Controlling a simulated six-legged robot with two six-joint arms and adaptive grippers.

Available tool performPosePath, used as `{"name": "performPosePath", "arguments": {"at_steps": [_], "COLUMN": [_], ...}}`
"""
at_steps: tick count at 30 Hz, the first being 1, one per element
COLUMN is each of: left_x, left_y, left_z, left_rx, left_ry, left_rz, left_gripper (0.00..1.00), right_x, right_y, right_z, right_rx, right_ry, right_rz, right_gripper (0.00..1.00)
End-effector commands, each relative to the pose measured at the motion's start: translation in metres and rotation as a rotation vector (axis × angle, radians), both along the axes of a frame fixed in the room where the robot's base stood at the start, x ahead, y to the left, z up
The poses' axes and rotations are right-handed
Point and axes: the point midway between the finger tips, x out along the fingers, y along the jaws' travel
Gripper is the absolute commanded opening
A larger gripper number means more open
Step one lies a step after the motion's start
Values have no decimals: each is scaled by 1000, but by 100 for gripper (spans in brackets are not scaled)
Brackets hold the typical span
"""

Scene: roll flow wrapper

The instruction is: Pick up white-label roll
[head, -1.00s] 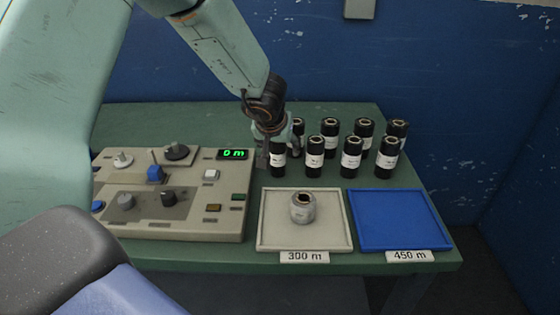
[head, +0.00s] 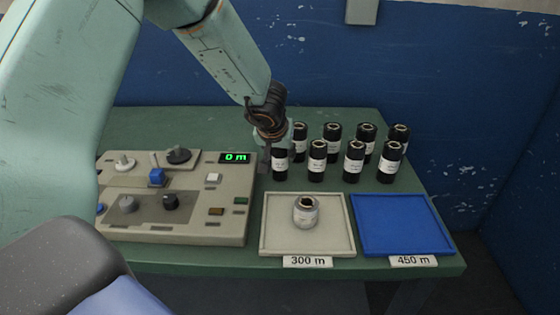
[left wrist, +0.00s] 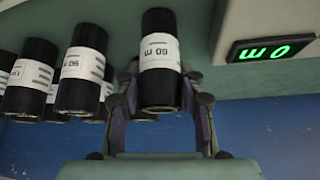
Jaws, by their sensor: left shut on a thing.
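My left gripper (head: 276,158) is shut on the front-left black roll with a white label (head: 280,165), at the left end of the rolls on the green table. In the left wrist view the held roll (left wrist: 160,62) stands between the two fingers, its label reading upside down as about "60 m". The roll appears still upright at table level; its base is hard to make out in the head view. Several more black rolls with white labels, such as one beside it (head: 317,160), stand in two rows to the right. My right gripper is not in view.
A control panel (head: 190,222) with knobs and a green "0 m" display (head: 236,157) lies left. A white tray (head: 335,238) marked 300 m holds a pale grey roll (head: 305,211). A blue tray (head: 402,225) marked 450 m is empty. A blue wall stands behind.

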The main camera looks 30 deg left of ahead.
Motion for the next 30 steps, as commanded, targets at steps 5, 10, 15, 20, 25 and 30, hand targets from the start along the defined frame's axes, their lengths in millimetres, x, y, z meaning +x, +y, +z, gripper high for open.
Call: {"name": "performPosePath", "arguments": {"at_steps": [5, 10, 15, 20, 25, 30], "left_x": [-1, -1, -1, 0, 0, 0], "left_y": [0, 0, 0, 0, 0, 0], "left_z": [-1, -1, 6, 21, 42, 66], "left_rx": [-1, -1, -1, -2, -2, -2], "left_ry": [2, 3, 2, 0, -1, 0], "left_rz": [-1, 0, 1, 0, 1, 0], "left_gripper": [5, 5, 5, 5, 5, 5], "right_x": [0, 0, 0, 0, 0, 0], "right_y": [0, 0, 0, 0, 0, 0], "right_z": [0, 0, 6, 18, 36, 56], "right_rx": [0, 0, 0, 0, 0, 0], "right_ry": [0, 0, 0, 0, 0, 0], "right_rz": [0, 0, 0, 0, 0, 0], "right_gripper": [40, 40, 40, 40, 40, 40]}}
